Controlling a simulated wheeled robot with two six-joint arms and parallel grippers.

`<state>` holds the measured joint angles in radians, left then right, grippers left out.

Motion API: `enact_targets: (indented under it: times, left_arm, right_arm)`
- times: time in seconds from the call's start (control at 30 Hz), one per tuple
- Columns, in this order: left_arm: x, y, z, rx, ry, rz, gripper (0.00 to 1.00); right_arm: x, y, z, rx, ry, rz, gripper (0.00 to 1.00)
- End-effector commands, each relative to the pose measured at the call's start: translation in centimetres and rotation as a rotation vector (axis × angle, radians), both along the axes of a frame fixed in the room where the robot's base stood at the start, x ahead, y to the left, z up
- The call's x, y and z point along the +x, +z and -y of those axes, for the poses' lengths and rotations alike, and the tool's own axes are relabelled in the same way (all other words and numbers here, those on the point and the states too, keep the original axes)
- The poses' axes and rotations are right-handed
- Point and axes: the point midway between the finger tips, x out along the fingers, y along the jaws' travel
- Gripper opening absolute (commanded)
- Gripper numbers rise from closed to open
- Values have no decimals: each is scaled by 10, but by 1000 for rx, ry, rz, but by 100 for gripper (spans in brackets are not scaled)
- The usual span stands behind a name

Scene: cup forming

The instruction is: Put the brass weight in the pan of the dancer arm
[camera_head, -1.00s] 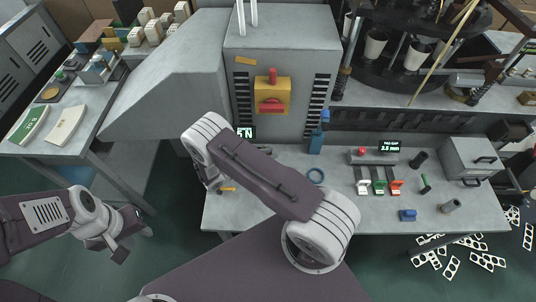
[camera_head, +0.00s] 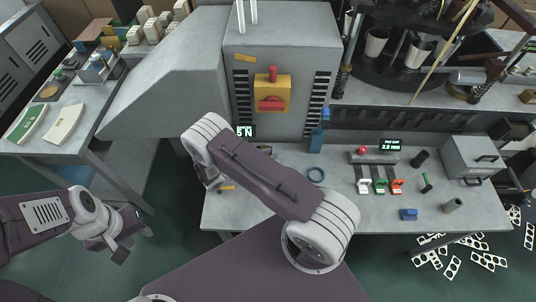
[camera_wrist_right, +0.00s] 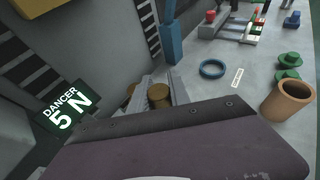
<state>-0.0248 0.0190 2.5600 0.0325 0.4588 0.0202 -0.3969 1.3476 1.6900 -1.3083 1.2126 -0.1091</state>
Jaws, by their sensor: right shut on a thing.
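The brass weight (camera_wrist_right: 159,96) shows in the right wrist view as a small brass cylinder between the grey fingers of my right gripper (camera_wrist_right: 162,92). The gripper is shut on it. In the head view my right arm hides the gripper and the weight. The dancer readout (camera_wrist_right: 67,112) shows "DANCER 5 N" left of the gripper; it also shows in the head view (camera_head: 245,131). Another brass-coloured piece is partly visible just left of the fingers; I cannot tell whether it belongs to the pan. I cannot make out the dancer arm. My left gripper (camera_head: 134,244) is open and empty, off the bench.
An orange-brown cup (camera_wrist_right: 288,101) stands right of the gripper. The grey machine cabinet (camera_head: 282,60) rises behind.

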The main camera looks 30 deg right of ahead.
Motion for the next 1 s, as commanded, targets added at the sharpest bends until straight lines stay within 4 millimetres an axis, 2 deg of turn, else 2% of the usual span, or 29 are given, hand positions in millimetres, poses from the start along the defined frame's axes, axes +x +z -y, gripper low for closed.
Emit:
enact_targets:
  times: [1.0]
  left_arm:
    - [0, -14, 0, 0, 0, 0, 35]
  right_arm:
    - [0, -16, 0, 0, 0, 0, 0]
